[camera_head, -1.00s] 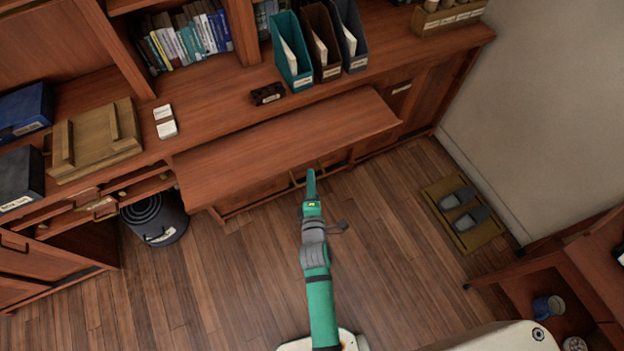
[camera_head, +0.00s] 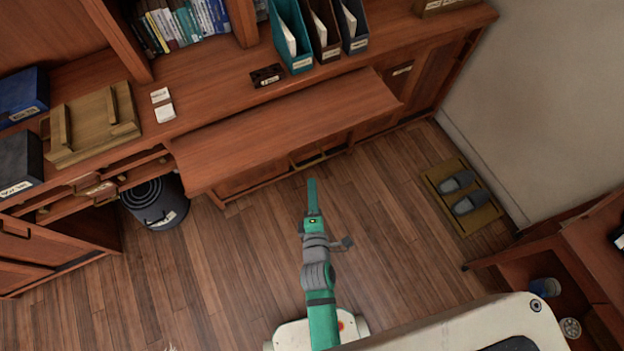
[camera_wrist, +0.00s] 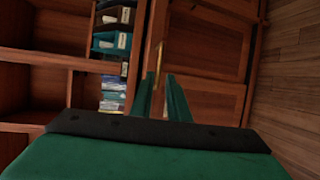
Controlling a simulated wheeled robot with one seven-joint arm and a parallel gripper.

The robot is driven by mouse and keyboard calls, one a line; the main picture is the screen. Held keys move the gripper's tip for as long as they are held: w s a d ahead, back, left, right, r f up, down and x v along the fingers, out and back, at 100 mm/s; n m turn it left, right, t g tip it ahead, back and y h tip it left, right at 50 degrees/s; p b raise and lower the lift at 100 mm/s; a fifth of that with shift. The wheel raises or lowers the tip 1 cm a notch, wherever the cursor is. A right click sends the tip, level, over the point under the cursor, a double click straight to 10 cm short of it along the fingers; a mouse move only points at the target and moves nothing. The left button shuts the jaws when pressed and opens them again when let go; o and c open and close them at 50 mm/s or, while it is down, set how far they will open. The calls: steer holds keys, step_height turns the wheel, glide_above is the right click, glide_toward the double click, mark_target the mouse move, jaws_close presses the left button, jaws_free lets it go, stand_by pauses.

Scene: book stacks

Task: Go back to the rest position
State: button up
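My gripper (camera_head: 312,182) is on the green and grey arm, above the wooden floor in front of the desk, apart from the furniture. In the wrist view its two green fingers (camera_wrist: 159,80) stand a little apart with a gap between them and nothing held. A brass handle (camera_wrist: 159,58) on a wooden front shows beyond the fingertips.
A wooden leaf (camera_head: 290,130) juts from the desk ahead. A dark bin (camera_head: 155,205) stands left beneath the desk, and slippers (camera_head: 458,181) lie on a mat at right. A low shelf unit (camera_head: 530,262) is at lower right. Floor around my arm is clear.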

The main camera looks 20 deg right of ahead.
steer(key=shift+s+a, duration=0.1)
steer(key=shift+s, duration=0.25)
stand_by(0.4)
steer(key=s+a+r+m+y, duration=0.1)
steer(key=s+a+r+m, duration=0.2)
steer(key=s+m, duration=0.2)
steer(key=s+a+r+m+y, duration=0.1)
steer(key=s+a+r+m, duration=0.2)
steer(key=s+m, duration=0.3)
steer(key=s+a+r+m+y, duration=0.1)
steer(key=s+a+r+m, duration=0.2)
steer(key=s, duration=0.9)
step_height(320, 180, up, 2)
steer(key=m, duration=0.2)
steer(key=shift+a+r+m, duration=0.2)
steer(key=shift+a+m, duration=0.05)
steer(key=shift+m, duration=0.05)
steer(key=shift+a+y, duration=0.15)
steer(key=shift+y, duration=0.15)
